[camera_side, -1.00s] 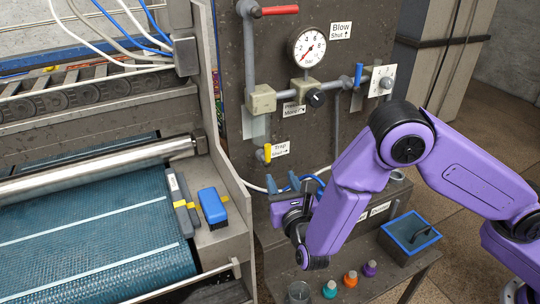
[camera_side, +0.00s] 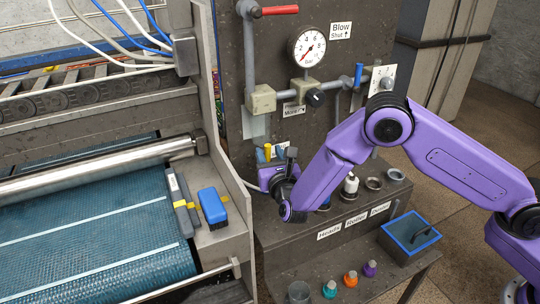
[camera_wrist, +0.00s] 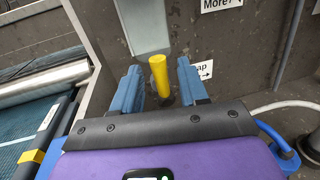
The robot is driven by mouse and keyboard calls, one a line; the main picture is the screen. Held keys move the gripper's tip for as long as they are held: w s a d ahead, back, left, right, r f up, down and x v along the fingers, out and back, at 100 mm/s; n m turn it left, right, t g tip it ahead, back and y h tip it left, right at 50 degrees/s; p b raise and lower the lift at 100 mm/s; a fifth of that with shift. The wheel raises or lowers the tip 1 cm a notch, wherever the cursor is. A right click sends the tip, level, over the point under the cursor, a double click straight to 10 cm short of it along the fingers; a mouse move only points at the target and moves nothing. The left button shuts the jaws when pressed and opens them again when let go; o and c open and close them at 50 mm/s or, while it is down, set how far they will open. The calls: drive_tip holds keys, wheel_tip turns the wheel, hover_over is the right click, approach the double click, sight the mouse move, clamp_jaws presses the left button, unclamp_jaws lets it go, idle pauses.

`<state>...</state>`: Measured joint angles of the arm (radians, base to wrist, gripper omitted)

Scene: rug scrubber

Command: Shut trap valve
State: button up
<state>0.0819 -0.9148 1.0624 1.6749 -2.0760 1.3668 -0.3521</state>
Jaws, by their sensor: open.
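The trap valve's yellow handle (camera_side: 267,151) stands upright low on the dark grey panel. In the wrist view the yellow handle (camera_wrist: 159,72) stands between my two blue fingers, with a gap visible on each side. My gripper (camera_side: 270,155) is open around it in the side view and hides the valve body. The gripper (camera_wrist: 158,69) holds nothing. The trap label (camera_wrist: 204,70) is partly hidden behind the right finger; its visible arrow points right.
Above are a pressure gauge (camera_side: 309,48), a black knob (camera_side: 316,98), a blue lever (camera_side: 358,75) and a red lever (camera_side: 279,10). A grey ledge (camera_side: 285,240) with a white bottle (camera_side: 351,184) lies below. The scrubber's side wall (camera_side: 222,150) stands close on the left.

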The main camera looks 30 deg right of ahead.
clamp_jaws()
drive_tip(key=shift+d+m, duration=0.1)
drive_tip(key=shift+m, duration=0.2)
drive_tip(key=d+f+m+g+y, duration=0.1)
drive_tip(key=d+f+m+y, duration=0.2)
drive_tip(key=m, duration=1.2)
drive_tip(key=shift+d+f+g, duration=0.4)
drive_tip(key=shift+d+f, duration=0.15)
drive_tip(key=shift+d, duration=0.25)
unclamp_jaws()
